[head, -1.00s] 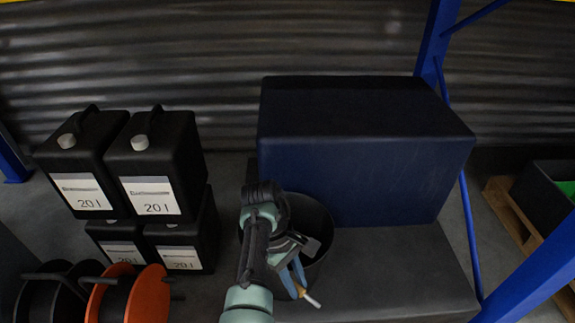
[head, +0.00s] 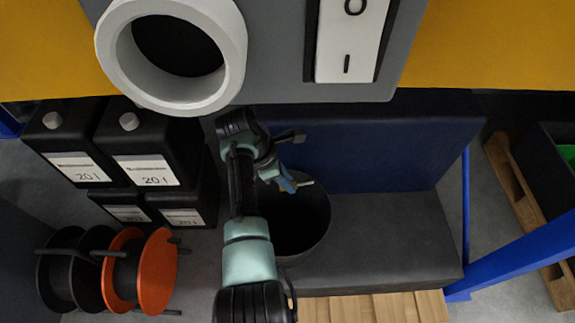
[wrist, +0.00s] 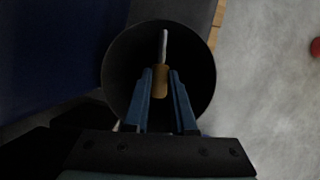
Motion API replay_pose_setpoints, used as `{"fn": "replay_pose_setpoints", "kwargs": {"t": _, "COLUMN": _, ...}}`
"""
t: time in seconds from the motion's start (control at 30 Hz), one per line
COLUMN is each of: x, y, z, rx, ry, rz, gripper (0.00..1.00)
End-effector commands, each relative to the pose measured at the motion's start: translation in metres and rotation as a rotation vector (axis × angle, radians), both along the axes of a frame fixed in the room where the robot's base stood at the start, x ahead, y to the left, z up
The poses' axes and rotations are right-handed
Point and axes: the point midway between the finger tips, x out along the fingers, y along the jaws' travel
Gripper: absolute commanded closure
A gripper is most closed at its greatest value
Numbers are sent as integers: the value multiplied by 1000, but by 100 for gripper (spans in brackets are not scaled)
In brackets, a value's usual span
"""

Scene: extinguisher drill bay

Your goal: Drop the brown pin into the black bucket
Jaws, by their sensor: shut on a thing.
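The brown pin (wrist: 160,82), with a pale metal rod, is between the blue fingers of my gripper (wrist: 160,74) in the wrist view. My gripper is shut on it. The black bucket (head: 290,240) stands open behind and below the gripper. In the wrist view its round opening (wrist: 201,75) surrounds the pin and fingertips. In the head view the pin (head: 305,183) and my gripper (head: 288,184) show over the bucket's far edge. The height of the pin above the bucket floor is hard to tell.
Black 20 l canisters (head: 150,160) and an orange reel (head: 155,270) are on the left. A grey panel with a white ring (head: 235,55) fills the top. A blue post (head: 520,250) is at right.

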Motion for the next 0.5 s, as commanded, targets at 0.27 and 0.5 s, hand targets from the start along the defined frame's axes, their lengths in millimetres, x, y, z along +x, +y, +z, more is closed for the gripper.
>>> {"fn": "replay_pose_setpoints", "kwargs": {"t": 0.27, "x": 0, "y": 0, "z": -24, "rx": 0, "ry": 0, "rz": -1, "gripper": 100}}
{"fn": "replay_pose_setpoints", "kwargs": {"t": 0.5, "x": 0, "y": 0, "z": -50, "rx": 1, "ry": -1, "rz": -1, "gripper": 100}}
